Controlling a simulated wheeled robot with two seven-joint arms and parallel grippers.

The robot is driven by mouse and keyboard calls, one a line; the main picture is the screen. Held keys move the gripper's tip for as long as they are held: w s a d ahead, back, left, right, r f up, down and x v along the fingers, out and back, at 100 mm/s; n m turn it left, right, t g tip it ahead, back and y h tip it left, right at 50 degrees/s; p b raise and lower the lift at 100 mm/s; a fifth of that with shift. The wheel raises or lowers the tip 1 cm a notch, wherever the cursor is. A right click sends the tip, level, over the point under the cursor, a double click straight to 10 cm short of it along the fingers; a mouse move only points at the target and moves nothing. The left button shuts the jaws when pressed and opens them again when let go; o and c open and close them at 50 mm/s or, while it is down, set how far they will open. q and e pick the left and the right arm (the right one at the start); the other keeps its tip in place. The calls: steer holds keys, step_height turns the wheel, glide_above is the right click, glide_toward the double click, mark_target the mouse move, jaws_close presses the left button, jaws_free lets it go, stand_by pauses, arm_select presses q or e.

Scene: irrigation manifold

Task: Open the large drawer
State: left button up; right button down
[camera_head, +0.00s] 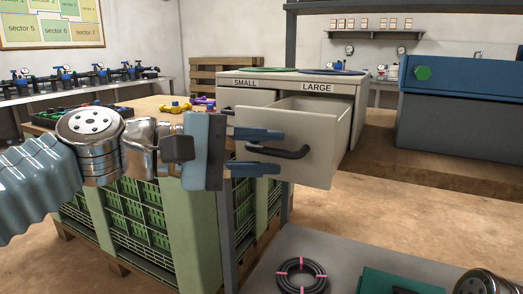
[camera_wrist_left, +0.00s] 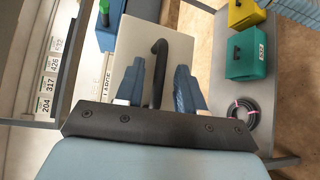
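The large drawer (camera_head: 321,149) is pulled out of the grey cabinet (camera_head: 345,84), below the LARGE label, and part of its inside shows. Its front also shows in the left wrist view (camera_wrist_left: 183,52). It has a dark bar handle (camera_head: 290,153), which also shows in the wrist view (camera_wrist_left: 158,70). My left gripper (camera_head: 258,151) is open in front of the drawer, its two blue fingers apart on either side of the handle. In the wrist view the gripper (camera_wrist_left: 159,88) shows small gaps beside the handle. My right gripper is out of view.
A grey post (camera_head: 225,235) stands beside my left gripper. A table with green crates (camera_head: 130,225) is at the left. A grey surface at the lower right holds a black hose coil (camera_head: 301,277) and a teal box (camera_head: 385,283). A blue bin (camera_head: 460,95) stands right of the cabinet.

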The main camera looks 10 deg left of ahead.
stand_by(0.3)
arm_select(q)
steer(key=v, duration=1.3)
steer(key=shift+s+a+p, duration=0.2)
steer(key=shift+a+p, duration=0.1)
steer(key=shift+a, duration=0.05)
steer(key=shift+r, duration=0.1)
steer(key=w+d+f+n+y+p, duration=0.2)
steer(key=w+f+y, duration=0.2)
steer(key=w+f, duration=0.8)
steer(key=w+f+g+y+p, duration=0.1)
steer(key=w+f+y, duration=0.15)
steer(key=f, duration=0.75)
steer(key=w+f+g+y, duration=0.1)
steer(key=w+f, duration=0.3)
steer(key=f, duration=0.7)
step_height(320, 180, down, 14)
steer(key=s+m+g+y+p, duration=0.1)
steer(key=s+m+y, duration=0.1)
steer(key=y, duration=0.1)
steer(key=s+d+f+m+g+p, duration=0.1)
steer(key=s+d+f+m, duration=0.1)
steer(key=s+f, duration=0.7)
steer(key=s+d+f+m+g+p, duration=0.1)
steer(key=s+d+f+m+g, duration=0.1)
steer(key=s+f, duration=0.7)
steer(key=shift+d+f+m+p, duration=0.35)
steer(key=shift+d+f+m, duration=0.1)
steer(key=shift+f+m, duration=0.15)
